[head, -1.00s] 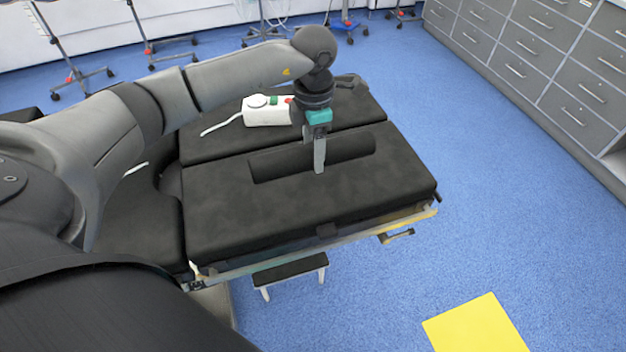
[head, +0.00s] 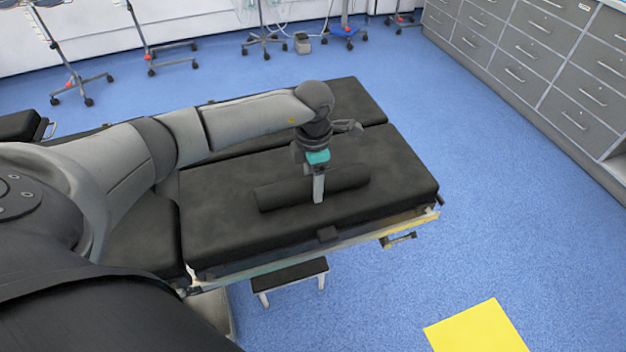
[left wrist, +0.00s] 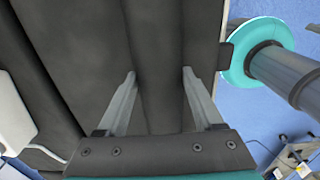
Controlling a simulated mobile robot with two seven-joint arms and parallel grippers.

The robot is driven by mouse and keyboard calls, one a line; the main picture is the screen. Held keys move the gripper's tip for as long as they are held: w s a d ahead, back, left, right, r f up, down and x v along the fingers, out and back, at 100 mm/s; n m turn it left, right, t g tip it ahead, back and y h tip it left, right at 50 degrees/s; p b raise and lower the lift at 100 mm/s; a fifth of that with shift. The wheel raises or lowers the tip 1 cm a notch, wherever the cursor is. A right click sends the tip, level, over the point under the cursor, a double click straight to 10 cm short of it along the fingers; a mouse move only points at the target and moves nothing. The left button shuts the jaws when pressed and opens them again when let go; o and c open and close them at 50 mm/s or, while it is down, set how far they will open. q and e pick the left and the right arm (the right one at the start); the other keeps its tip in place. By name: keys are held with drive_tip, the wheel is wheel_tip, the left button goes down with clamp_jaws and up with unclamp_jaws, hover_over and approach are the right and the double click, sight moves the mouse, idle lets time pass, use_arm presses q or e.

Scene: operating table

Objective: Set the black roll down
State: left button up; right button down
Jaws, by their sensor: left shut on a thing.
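The black roll (head: 278,194) lies lengthwise along the black operating table pad (head: 225,235), towards its near side. My left gripper (head: 318,198) comes down over the roll's middle and is shut on it. In the left wrist view the roll (left wrist: 155,50) runs between the two fingers of the gripper (left wrist: 157,75). The roll is at or very close to the pad surface; I cannot tell whether it touches. My right gripper is in neither view.
The pad is bare in front of the roll and at its right end. A white device (left wrist: 14,122) shows at the left of the wrist view; my arm hides it in the head view. A black-topped step (head: 290,274) stands below the near table edge.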

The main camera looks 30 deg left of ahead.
use_arm(q)
drive_tip(key=o, duration=1.5)
drive_tip(key=shift+o, duration=0.2)
drive_tip(key=shift+r, duration=0.15)
wheel_tip(320, 180, up, 12)
drive_tip(key=p, duration=0.2)
